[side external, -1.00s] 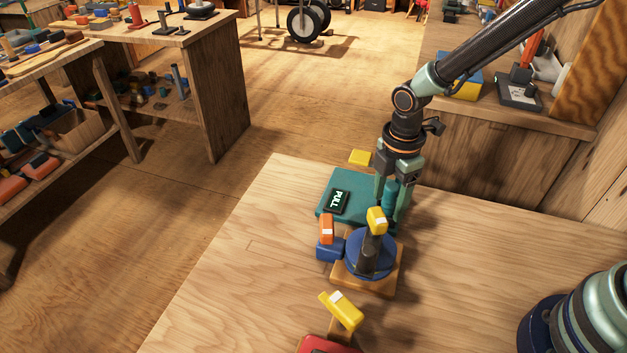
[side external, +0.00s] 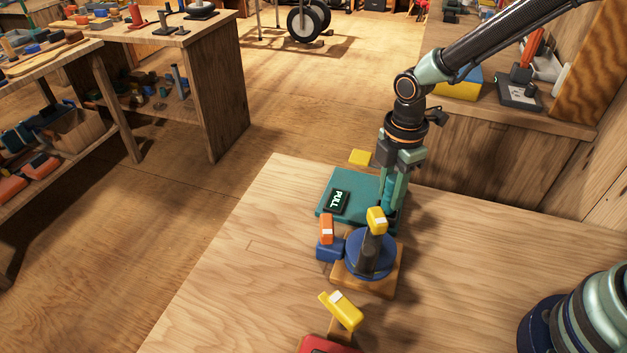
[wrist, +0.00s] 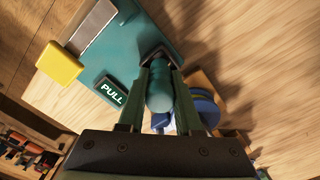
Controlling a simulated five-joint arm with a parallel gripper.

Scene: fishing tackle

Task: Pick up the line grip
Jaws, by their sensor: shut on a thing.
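The line grip (side external: 389,194) looks like an upright ribbed teal handle at the right side of a teal base (side external: 358,185) with a black PULL label. My gripper (side external: 391,200) points down and is shut on this handle, one green finger on each side. In the wrist view the handle (wrist: 159,92) lies between the two fingers, with a dark square piece beyond it. I cannot tell whether the handle's lower end touches the base, as the fingers and the post in front partly hide it.
A blue round reel (side external: 370,257) on a wooden block, with a yellow-topped dark post, stands just in front of the gripper. An orange-topped blue piece (side external: 327,250) is beside it. A yellow lever (side external: 341,310) is nearer the front. The table's left part is clear.

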